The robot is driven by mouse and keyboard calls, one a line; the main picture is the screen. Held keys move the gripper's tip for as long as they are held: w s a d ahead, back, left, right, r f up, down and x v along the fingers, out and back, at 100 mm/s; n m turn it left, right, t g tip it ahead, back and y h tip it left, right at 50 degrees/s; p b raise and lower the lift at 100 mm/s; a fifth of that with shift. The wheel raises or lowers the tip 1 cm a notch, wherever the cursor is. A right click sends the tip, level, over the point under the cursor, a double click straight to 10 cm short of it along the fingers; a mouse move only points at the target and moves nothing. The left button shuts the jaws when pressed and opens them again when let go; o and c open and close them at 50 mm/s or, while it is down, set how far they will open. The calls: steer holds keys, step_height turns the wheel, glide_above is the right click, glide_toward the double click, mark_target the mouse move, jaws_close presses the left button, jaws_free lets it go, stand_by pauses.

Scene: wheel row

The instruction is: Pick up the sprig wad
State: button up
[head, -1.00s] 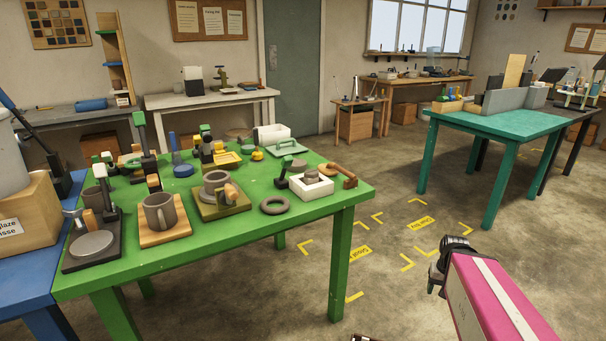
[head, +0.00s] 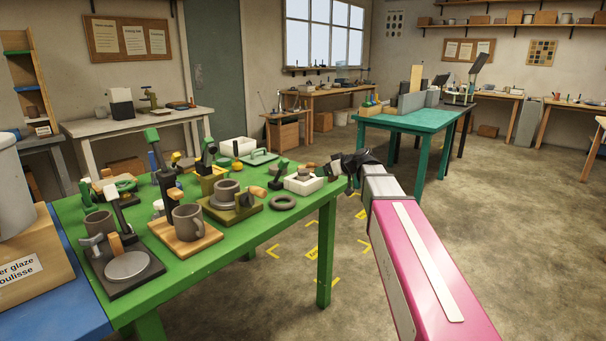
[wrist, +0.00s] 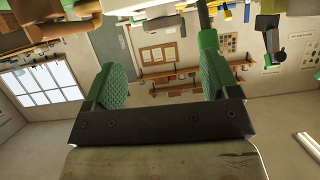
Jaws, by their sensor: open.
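I cannot surely pick out the sprig wad. A small grey lump (head: 303,172) sits on a white block (head: 304,185) near the right end of the green table (head: 262,218), and may be it. My gripper (head: 338,168) is beside that end of the table, just right of the white block, apart from the lump as far as I can tell. In the wrist view my gripper (wrist: 163,80) has its two green pads wide apart with nothing between them. Tabletop things show only partly along the top of that view.
A grey ring (head: 283,203), a mug (head: 187,222) on a wooden board, a bowl-like piece (head: 227,192) on an olive stand and several upright tools crowd the green table. A teal table (head: 412,121) stands behind. The floor to the right (head: 520,220) is clear.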

mark_target(304, 170)
steer(key=x, duration=0.7)
steer(key=r+x, duration=0.1)
steer(key=x, duration=0.2)
steer(key=shift+w+a, duration=0.3)
steer(key=shift+a, duration=0.3)
steer(key=c, duration=1)
